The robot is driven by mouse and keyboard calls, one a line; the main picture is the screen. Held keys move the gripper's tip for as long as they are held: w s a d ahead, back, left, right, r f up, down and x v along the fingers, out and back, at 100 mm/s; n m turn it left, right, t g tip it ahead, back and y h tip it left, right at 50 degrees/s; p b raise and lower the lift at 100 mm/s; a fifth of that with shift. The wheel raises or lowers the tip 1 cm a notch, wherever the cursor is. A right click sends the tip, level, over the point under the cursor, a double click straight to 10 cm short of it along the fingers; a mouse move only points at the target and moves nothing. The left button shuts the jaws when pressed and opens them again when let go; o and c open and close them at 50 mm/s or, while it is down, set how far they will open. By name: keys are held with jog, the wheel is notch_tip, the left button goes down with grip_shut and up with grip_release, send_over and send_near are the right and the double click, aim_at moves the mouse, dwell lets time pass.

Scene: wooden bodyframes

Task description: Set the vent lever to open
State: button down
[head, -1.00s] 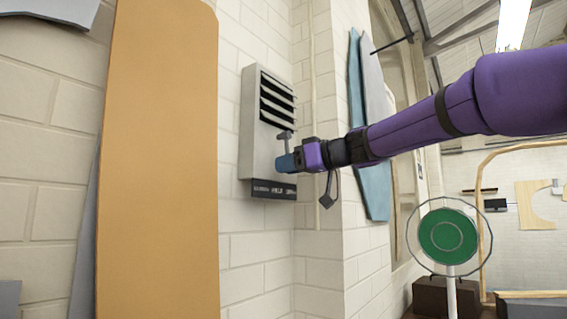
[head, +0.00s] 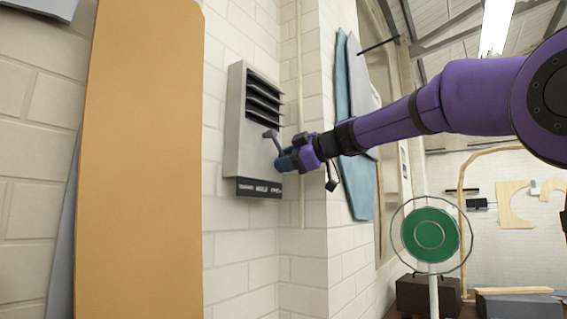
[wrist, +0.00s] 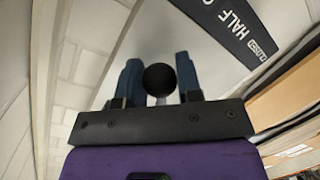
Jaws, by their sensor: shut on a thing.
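The vent (head: 235,125) is a pale grey box on the white block wall, with dark slats in its upper part. A grey lever (head: 271,136) on its front slants down and right to my gripper (head: 281,163). In the wrist view a round black knob (wrist: 160,80) sits between the two blue fingers of my gripper (wrist: 160,85), which is shut on the lever. A dark label strip (head: 258,188) runs along the vent's bottom edge. In the wrist view the strip (wrist: 238,28) reads HALF and CLOSED; another word is cut off. The fingers hide the lever's lower end in the head view.
A tall orange board (head: 145,160) leans on the wall left of the vent. Blue-grey boards (head: 355,190) stand right of the wall corner. A green round disc (head: 430,235) on a white post stands at lower right. The space before the vent is open.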

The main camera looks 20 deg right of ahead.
jog(key=shift+d+r, duration=0.1)
jog(key=shift+r, duration=0.05)
dwell(0.3)
jog(key=c, duration=0.8)
grip_release()
jog(key=v, duration=1)
jog(key=shift+s+d, duration=0.2)
jog(key=shift+s, duration=0.15)
jog(key=s+f+m+g+h, duration=0.2)
jog(key=s+f+m, duration=0.3)
jog(key=s+f, duration=0.3)
jog(key=s+a+f+m+g+h, duration=0.1)
jog(key=s+f+m+h, duration=0.3)
jog(key=s+f, duration=0.5)
jog(key=s+f+m+g+h, duration=0.3)
jog(key=s+f+m, duration=0.4)
jog(key=f, duration=1.3)
jog(key=shift+s+a+f+m+g+h, duration=0.2)
jog(key=shift+s+g, duration=0.1)
jog(key=shift+s, duration=0.2)
jog(key=shift+s+a+f+m+g+h, duration=0.2)
jog(key=shift+s+g, duration=0.1)
jog(key=shift+s, duration=0.25)
